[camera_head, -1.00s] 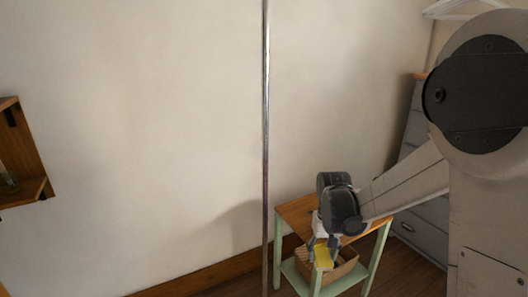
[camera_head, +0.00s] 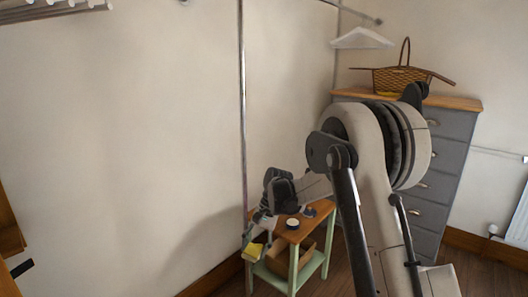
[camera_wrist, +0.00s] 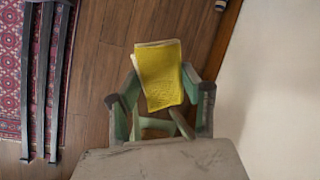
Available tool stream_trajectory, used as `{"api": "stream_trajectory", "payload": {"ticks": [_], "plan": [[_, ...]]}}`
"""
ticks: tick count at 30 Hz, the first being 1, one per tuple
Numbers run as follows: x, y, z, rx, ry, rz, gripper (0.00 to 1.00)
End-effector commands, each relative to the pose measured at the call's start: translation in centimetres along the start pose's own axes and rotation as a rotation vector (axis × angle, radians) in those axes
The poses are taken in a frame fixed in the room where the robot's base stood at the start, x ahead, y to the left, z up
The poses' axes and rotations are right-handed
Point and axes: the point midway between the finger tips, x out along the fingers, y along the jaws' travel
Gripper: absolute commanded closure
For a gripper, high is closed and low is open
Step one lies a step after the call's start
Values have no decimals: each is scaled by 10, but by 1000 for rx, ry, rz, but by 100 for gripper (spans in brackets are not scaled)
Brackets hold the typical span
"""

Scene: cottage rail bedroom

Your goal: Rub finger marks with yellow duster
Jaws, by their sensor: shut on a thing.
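The yellow duster (camera_head: 254,252) hangs from my gripper (camera_head: 256,230) beside the left front of the small side table. In the wrist view the duster (camera_wrist: 160,78) is a folded yellow cloth with a paler edge, between the fingers of my gripper (camera_wrist: 163,98), which is shut on it. An upright shiny metal pole (camera_head: 242,110) stands by the wall, and the duster is close to its lower part in the head view; I cannot tell whether they touch. I cannot make out any finger marks.
The side table (camera_head: 319,209) has green legs, a round tin (camera_head: 292,223) on top and a box (camera_head: 301,258) below. A grey chest of drawers (camera_head: 450,155) carries a wicker basket (camera_head: 396,80). A white hanger (camera_head: 361,39) hangs above. The wall left of the pole is clear.

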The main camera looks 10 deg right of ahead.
Motion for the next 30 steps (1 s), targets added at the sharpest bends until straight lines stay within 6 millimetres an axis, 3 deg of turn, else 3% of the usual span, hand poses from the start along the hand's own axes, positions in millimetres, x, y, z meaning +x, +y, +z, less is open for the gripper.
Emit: {"api": "stream_trajectory", "payload": {"ticks": [1, 6, 11, 15, 22, 25, 30], "plan": [[-17, -13, -12, 79, -30, -78, 80], [-59, -52, -42, 343, -103, -393, 80], [-113, -82, -74, 566, -118, -761, 80], [-169, -97, -106, 696, -79, -1083, 80], [-247, -95, -153, 765, 7, -1422, 80], [-266, -91, -164, 768, 28, -1487, 80], [-277, -88, -172, 767, 42, -1527, 80]]}}
